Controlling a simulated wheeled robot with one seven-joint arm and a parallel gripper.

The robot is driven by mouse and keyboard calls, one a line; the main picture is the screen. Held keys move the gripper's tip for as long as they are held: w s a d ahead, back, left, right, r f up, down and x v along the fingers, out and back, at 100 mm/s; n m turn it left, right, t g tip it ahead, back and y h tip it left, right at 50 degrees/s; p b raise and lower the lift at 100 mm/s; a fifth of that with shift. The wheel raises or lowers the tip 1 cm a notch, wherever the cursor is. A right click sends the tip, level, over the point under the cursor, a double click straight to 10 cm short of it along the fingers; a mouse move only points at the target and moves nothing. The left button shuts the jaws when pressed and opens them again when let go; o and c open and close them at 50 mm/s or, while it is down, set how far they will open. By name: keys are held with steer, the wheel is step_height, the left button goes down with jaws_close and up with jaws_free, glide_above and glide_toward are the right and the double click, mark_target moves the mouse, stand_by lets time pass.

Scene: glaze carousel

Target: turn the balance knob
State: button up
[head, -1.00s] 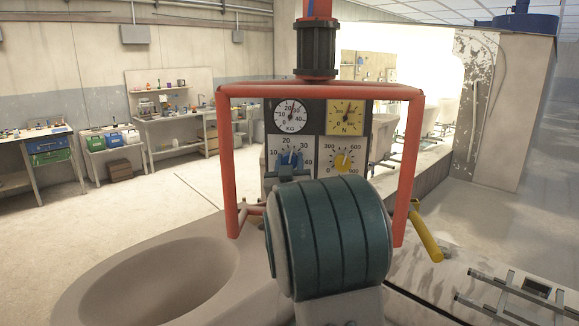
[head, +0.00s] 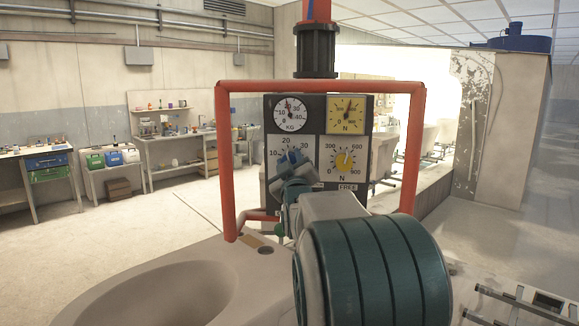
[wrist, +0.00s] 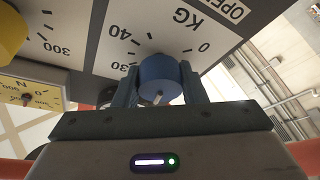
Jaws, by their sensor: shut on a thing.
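The balance knob is a blue round knob (wrist: 160,78) with a pale pointer mark, set in the middle of a white KG dial. In the wrist view my gripper (wrist: 160,88) has one dark blue finger on each side of it, shut on it. The pale mark faces down toward my gripper's palm in that view. In the head view my gripper (head: 292,164) is at the lower left dial of the control panel (head: 321,201), tilted. It and my arm hide most of the knob and the lower part of that dial.
A yellow knob (head: 345,160) sits on the N dial to the right. A KG gauge (head: 289,114) and a yellow N gauge (head: 346,115) are above. A red tube frame (head: 222,160) surrounds the panel. A grey basin (head: 160,296) lies at lower left.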

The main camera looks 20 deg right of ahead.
steer(key=o, duration=1)
steer(key=b+v, duration=0.4)
steer(key=v, duration=1)
steer(key=shift+r, duration=0.15)
